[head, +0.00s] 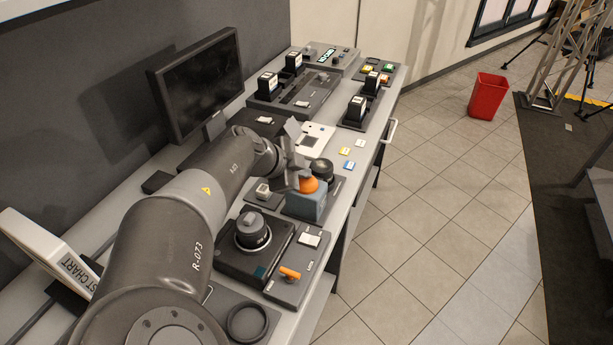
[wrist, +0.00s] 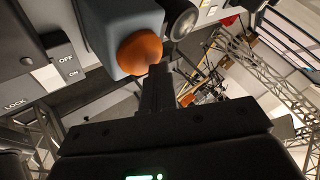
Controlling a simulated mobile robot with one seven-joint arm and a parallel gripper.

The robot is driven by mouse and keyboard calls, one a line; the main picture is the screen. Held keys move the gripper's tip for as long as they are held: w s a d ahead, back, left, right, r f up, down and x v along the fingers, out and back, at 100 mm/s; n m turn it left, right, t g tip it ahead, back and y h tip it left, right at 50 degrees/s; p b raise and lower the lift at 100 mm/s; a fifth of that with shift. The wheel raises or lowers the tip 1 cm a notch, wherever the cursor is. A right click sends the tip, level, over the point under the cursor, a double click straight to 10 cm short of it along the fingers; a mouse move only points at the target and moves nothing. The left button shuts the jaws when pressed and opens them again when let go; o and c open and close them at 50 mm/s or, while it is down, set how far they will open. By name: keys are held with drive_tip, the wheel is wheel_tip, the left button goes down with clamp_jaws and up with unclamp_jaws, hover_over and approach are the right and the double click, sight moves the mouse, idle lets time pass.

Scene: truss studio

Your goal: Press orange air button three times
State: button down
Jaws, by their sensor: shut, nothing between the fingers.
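The orange button (head: 309,185) is a rounded dome on a blue-grey box on the console table. In the wrist view the orange button (wrist: 140,52) is just beyond the fingertips of my gripper (wrist: 158,72). My gripper is shut, with its fingers together and nothing between them. In the head view my gripper (head: 298,178) is right at the button, at its left side. I cannot tell whether the fingertips touch the button or how far it is pressed in.
A black round knob (head: 321,169) stands just behind the button box. A dark unit with a round dial (head: 252,232) and a panel with an orange lever (head: 290,273) are in front. A monitor (head: 198,84) stands at the back left. The floor to the right is clear up to a red bin (head: 487,96).

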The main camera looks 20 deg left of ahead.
sight(304, 181)
drive_tip(key=shift+r, duration=1.05)
drive_tip(key=shift+r, duration=0.1)
drive_tip(key=shift+r, duration=2.4)
drive_tip(key=shift+d+f, duration=0.1)
drive_tip(key=shift+f, duration=0.05)
drive_tip(key=shift+w, duration=0.1)
drive_tip(key=shift+r, duration=2.05)
